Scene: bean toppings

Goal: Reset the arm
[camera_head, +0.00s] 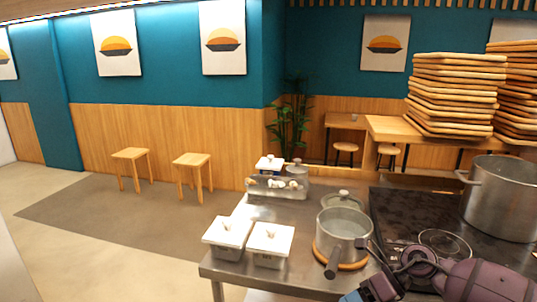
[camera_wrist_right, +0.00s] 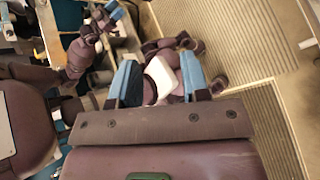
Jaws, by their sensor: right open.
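My right gripper (camera_wrist_right: 158,75) shows in the right wrist view with its two blue fingers spread apart. Nothing is held between them; behind the gap lie a pale part and purple links of my own body. In the head view, one of my purple arms enters at the lower right. Its blue-tipped end is low beside the saucepan (camera_head: 343,228), cut off by the bottom edge, and I cannot tell which arm it is. In the wrist view another purple arm of mine reaches to the upper left, its end small and unclear.
The saucepan stands on a wooden ring (camera_head: 341,262) on the steel counter (camera_head: 225,271). Two white-lidded containers (camera_head: 229,232) (camera_head: 270,240) stand left of it. A large pot (camera_head: 503,197) is on the black stove (camera_head: 400,206). Stacked wooden trays (camera_head: 455,95) rise behind. Floor at left is open, with two stools.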

